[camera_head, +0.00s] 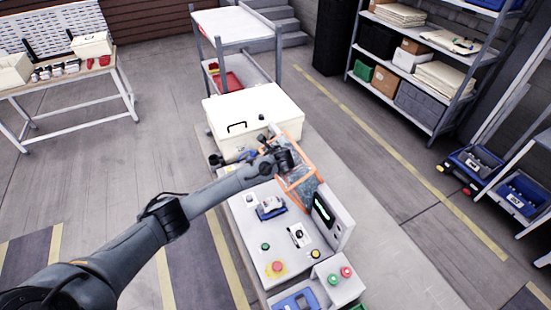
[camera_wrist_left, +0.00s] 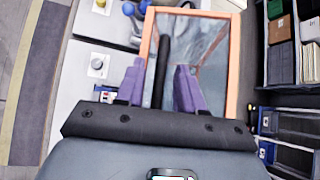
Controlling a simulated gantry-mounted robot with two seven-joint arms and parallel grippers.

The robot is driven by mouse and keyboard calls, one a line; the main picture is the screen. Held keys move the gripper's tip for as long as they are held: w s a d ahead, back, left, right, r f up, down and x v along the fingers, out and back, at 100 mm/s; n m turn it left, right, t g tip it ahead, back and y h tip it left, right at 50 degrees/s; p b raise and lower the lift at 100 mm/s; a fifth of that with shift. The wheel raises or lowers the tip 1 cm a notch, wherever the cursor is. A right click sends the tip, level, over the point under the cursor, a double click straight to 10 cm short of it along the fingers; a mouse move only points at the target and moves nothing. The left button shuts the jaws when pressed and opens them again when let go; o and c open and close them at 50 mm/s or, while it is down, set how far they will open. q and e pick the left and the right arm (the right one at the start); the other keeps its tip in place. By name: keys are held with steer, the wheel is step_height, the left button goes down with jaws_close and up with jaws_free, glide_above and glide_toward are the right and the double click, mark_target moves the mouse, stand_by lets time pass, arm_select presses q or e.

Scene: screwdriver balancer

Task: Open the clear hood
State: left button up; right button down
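The clear hood (camera_head: 300,179) is a see-through panel in an orange frame on the white machine, partly hidden behind my left gripper. Its clear panel and orange frame fill the upper middle of the left wrist view (camera_wrist_left: 206,66). A black bar (camera_wrist_left: 163,68), likely its handle, runs along the panel. My left gripper (camera_head: 284,157) is over the hood. Its two purple fingers show in the left wrist view (camera_wrist_left: 160,82), spread on either side of the black bar, with visible gaps. Contact with the hood cannot be made out. My right gripper is not in view.
The white machine top (camera_head: 248,240) carries buttons and switches. A dark display panel (camera_head: 324,208) stands right of the hood. A white box with a black handle (camera_head: 255,112) sits behind it. A shelf rack (camera_head: 420,60) stands at the back right.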

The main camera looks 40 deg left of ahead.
arm_select(q)
steer(key=v, duration=0.7)
steer(key=shift+s+d+r+b, duration=0.2)
steer(key=shift+d+r+b, duration=0.05)
steer(key=shift+b, duration=0.05)
